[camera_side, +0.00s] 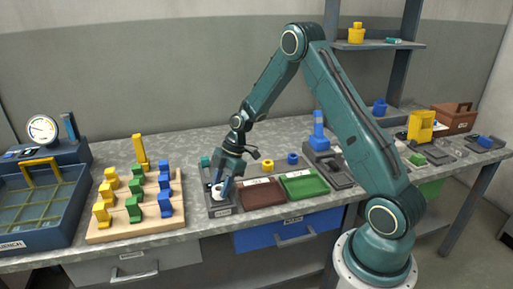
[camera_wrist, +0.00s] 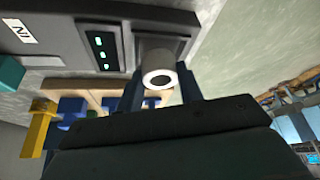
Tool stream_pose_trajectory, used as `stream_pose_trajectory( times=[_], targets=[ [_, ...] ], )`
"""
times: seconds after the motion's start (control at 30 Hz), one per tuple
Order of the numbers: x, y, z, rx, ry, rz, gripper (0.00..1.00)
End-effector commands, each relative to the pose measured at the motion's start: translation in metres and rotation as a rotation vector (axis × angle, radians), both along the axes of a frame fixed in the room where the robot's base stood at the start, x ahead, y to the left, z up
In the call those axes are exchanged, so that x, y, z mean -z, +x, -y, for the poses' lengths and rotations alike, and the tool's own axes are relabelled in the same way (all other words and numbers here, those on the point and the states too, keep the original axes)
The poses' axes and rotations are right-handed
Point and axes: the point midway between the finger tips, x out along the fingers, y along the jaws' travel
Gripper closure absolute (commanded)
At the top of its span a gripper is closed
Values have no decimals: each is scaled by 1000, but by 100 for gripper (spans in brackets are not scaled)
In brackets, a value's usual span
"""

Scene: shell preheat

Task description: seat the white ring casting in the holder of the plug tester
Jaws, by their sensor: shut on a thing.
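The white ring casting (camera_wrist: 159,79) is between the two fingers of my gripper (camera_wrist: 160,92) in the wrist view, its round opening facing the camera. In the side view it is a small white spot (camera_side: 217,188) at the tip of my gripper (camera_side: 219,187), which points down. My gripper is shut on it. The plug tester (camera_wrist: 65,38) is a dark grey box with a row of green lights. In the side view it stands (camera_side: 221,211) right under my gripper. A grey part behind the casting may be the holder; the contact between them is hidden.
Left of the tester is a wooden board (camera_side: 130,225) with yellow, green and blue pieces. Right of it are a brown tray (camera_side: 262,195) and a green tray (camera_side: 304,186). A yellow ring (camera_side: 267,166) and a blue ring (camera_side: 292,158) lie behind the trays.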

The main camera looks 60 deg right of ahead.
Motion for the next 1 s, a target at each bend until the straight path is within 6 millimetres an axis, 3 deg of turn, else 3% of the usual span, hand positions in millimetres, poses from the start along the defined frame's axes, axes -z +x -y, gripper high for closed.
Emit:
stream_pose_trajectory(
  times=[0.9, 0.93, 1.0],
  targets=[
    [12, 0, 0, 0, 0, 0, 91],
    [12, 0, 0, 0, 0, 0, 60],
    [12, 0, 0, 0, 0, 0, 46]
  ],
)
